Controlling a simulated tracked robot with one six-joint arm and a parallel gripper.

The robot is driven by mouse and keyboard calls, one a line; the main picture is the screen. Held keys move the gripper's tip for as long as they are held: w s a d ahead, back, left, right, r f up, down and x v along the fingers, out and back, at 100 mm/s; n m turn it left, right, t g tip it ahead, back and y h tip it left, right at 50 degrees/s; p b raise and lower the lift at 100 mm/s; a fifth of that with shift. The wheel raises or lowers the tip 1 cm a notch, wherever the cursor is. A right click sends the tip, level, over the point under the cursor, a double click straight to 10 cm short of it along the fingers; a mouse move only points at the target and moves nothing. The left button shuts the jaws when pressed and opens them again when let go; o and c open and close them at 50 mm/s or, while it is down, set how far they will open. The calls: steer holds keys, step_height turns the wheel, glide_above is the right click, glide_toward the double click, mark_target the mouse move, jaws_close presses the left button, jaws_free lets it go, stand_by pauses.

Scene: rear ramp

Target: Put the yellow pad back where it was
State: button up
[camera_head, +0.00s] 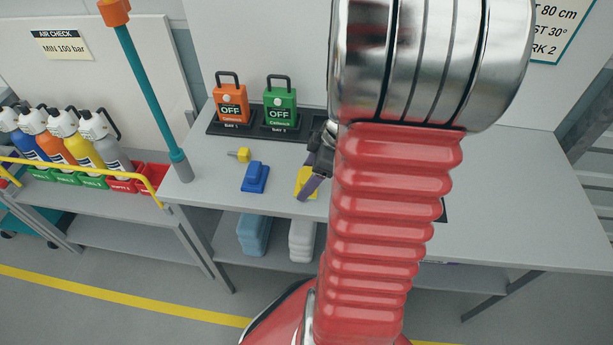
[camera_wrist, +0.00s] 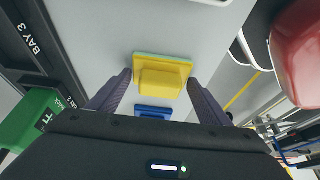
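The yellow pad (camera_head: 304,187) sits near the front edge of the grey bench, partly hidden by my gripper (camera_head: 318,170) in the head view. In the wrist view the yellow pad (camera_wrist: 162,78) shows a raised block on a wider base with a thin green edge. My gripper (camera_wrist: 160,85) is open, with one dark purple finger on each side of the pad. A small gap shows beside the raised block, and I cannot see finger contact. My arm hides part of the bench to the right.
A blue pad (camera_head: 255,177) and a small yellow part (camera_head: 239,154) lie left on the bench. A teal post (camera_head: 150,90) rises at the left corner. The right bench is mostly clear.

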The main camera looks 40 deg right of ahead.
steer(key=o, duration=0.4)
steer(key=shift+c, duration=0.2)
steer(key=v, duration=1.2)
steer(key=shift+r, duration=0.1)
stand_by(0.3)
steer(key=a+r+m+t+h, duration=0.1)
steer(key=a+r+m, duration=0.2)
steer(key=a, duration=1)
steer(key=a+r+m+t+h, duration=0.1)
steer(key=a+r+m, duration=0.3)
steer(key=a, duration=0.9)
steer(key=shift+a+m+h, duration=0.3)
steer(key=shift+a+h, duration=0.05)
steer(key=shift+h, duration=0.05)
